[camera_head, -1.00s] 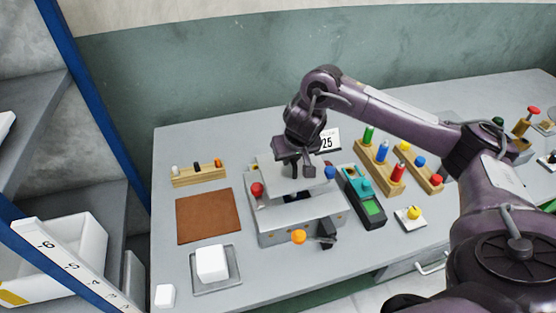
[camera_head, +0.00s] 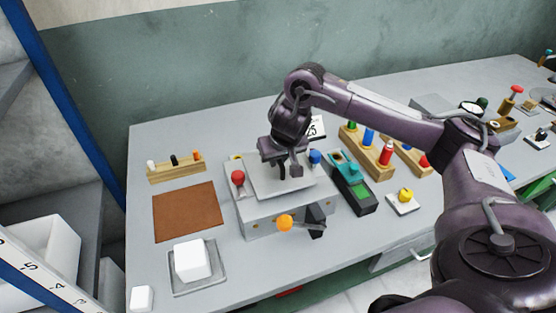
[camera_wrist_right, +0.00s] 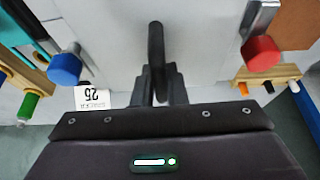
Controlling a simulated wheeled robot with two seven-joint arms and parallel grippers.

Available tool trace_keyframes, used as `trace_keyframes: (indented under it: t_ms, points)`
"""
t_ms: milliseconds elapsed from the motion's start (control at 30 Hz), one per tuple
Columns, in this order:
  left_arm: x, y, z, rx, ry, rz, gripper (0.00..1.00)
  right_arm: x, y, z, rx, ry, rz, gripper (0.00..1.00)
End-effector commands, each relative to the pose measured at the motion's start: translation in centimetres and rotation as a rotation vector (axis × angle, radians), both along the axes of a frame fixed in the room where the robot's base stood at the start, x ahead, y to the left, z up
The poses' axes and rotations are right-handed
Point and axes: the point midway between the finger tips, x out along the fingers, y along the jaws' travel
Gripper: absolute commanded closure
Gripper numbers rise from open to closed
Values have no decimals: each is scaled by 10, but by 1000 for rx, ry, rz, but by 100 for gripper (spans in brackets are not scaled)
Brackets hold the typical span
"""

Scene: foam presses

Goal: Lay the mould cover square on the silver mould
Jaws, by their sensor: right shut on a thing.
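The silver mould (camera_head: 262,222) is a low metal block on the bench in the head view. It has a red knob at its left, a blue knob at its right and an orange ball at its front. The mould cover (camera_head: 262,188) is a flat light grey plate over the mould's top. My right gripper (camera_head: 289,174) is shut on the cover's handle, and the wrist view shows the dark upright handle (camera_wrist_right: 156,50) between the fingers. The plate (camera_wrist_right: 105,45) lies between the knobs. I cannot tell whether it touches the mould. My left gripper is not in view.
A green and black device (camera_head: 352,185) and wooden racks with coloured pegs stand right of the mould. A brown mat (camera_head: 186,212) and a tray with a white block (camera_head: 190,260) are at the left. A small number sign (camera_head: 314,128) stands behind.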

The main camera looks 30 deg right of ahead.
Motion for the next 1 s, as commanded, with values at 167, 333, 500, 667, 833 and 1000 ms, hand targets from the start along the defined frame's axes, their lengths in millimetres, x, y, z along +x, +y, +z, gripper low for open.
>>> trace_keyframes:
  t_ms: [167, 333, 500, 667, 833, 1000]
  points:
    - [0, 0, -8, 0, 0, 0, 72, 1, 0, -5, 0, -4, -1, 100]
    - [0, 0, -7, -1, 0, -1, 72, 1, 0, -4, 1, -3, -1, 100]
    - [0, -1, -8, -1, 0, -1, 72, 1, 0, -5, 0, -3, 0, 100]
    - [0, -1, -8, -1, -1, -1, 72, 1, 0, -7, 0, -2, 0, 100]
    - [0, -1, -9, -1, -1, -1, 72, 0, 0, -10, 1, -1, 0, 100]
    - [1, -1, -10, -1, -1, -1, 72, 1, 0, -14, 0, -2, 0, 100]
